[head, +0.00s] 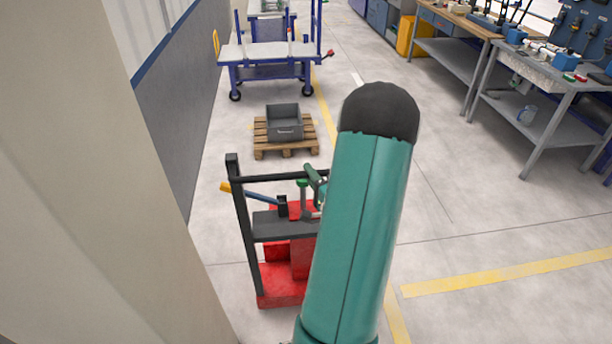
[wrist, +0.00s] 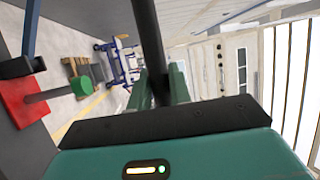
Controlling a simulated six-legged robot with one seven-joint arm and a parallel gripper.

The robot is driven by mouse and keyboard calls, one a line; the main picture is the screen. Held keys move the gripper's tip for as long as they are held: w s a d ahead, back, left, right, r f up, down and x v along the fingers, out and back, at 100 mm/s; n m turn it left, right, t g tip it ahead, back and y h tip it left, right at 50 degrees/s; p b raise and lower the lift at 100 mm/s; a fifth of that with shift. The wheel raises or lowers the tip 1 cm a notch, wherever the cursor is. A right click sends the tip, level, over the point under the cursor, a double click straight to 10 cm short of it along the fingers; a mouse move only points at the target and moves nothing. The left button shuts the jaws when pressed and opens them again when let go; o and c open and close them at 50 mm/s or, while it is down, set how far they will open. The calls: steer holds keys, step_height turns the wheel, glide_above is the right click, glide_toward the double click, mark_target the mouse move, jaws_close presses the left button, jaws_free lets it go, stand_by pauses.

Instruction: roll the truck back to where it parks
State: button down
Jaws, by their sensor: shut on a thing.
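The truck (head: 281,285) has a red base, a black upright frame and a dark shelf. It stands on the floor left of my green arm, which hides its right part. My gripper (head: 316,184) is at the truck's top handle bar (head: 265,178), partly hidden behind my own arm link. In the wrist view, my gripper's green fingers (wrist: 158,88) sit on either side of the black bar (wrist: 148,35), shut on it. Red and blue parts of the truck (wrist: 22,100) show at the left there.
A wooden pallet (head: 287,148) with a grey bin (head: 285,122) lies beyond the truck. A blue-framed cart (head: 268,52) stands behind it. A wall (head: 172,125) runs close on the left, workbenches (head: 555,95) at right. Open floor with yellow lines (head: 505,275) lies right of my arm.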

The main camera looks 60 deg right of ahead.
steer(key=shift+s+a, duration=0.1)
steer(key=shift+a, duration=0.1)
steer(key=c, duration=1.7)
jaws_free()
steer(key=o, duration=0.3)
steer(key=shift+s+a+r, duration=0.1)
steer(key=shift+s, duration=0.05)
steer(key=shift+o, duration=0.5)
steer(key=shift+w+d, duration=0.2)
steer(key=shift+d, duration=0.05)
steer(key=shift+s+a, duration=0.1)
steer(key=shift+s, duration=0.1)
steer(key=v, duration=1.3)
steer(key=shift+s, duration=0.25)
steer(key=shift+w+a, duration=0.1)
